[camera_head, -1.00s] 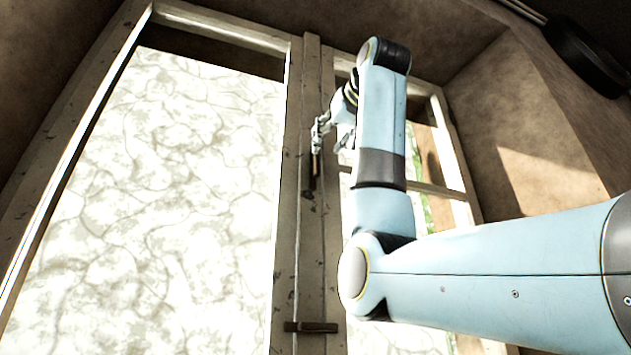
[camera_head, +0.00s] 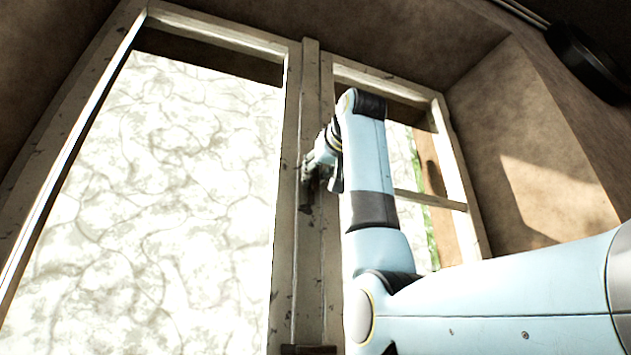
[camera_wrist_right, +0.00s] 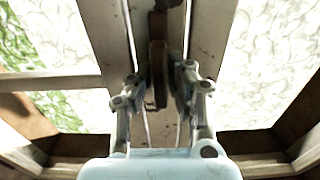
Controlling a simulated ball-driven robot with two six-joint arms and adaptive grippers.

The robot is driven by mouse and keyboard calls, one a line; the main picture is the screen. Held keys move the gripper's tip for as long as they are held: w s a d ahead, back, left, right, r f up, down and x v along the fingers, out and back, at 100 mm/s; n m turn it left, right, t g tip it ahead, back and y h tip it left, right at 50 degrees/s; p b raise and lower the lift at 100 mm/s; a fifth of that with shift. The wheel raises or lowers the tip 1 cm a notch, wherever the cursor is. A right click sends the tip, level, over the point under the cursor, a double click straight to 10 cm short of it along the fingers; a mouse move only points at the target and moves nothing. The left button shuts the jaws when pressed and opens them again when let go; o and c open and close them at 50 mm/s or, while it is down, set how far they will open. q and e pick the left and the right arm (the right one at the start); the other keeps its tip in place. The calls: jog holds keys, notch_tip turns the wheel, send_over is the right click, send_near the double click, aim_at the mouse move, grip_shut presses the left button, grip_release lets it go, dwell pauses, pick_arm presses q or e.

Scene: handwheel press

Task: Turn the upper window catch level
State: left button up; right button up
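The upper window catch (camera_wrist_right: 158,75) is a narrow dark brown bar on the wooden middle post. In the right wrist view it runs along the post, up and down the picture, not across it. My right gripper (camera_wrist_right: 160,78) is open, with one finger on each side of the catch and a narrow gap showing beside it. In the head view my right gripper (camera_head: 309,182) is at the post and mostly hides the upper catch. My left gripper is not in view.
The lower catch (camera_head: 308,349) lies across the post at the bottom edge of the head view. The middle post (camera_head: 308,255) stands between two glazed sashes. A stone wall (camera_head: 530,150) is at the right, with a dark round object (camera_head: 588,65) on it.

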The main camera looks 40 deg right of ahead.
grip_shut()
jog(key=m+b, duration=0.2)
jog(key=m, duration=0.1)
jog(key=shift+d, duration=0.1)
jog(key=m+b, duration=0.2)
jog(key=m, duration=0.3)
jog(key=shift+d+f+m+b, duration=0.1)
jog(key=shift+f+m+b, duration=0.05)
jog(key=shift+m+b, duration=0.15)
jog(key=m+b, duration=0.2)
jog(key=m, duration=0.2)
jog(key=shift+d+f+m, duration=0.1)
jog(key=shift+m, duration=0.2)
jog(key=m+b, duration=0.1)
jog(key=m, duration=0.3)
jog(key=shift+f+m, duration=0.1)
jog(key=shift+m, duration=0.2)
jog(key=shift+b, duration=0.3)
jog(key=o, duration=0.7)
grip_release()
jog(key=shift+c, duration=0.2)
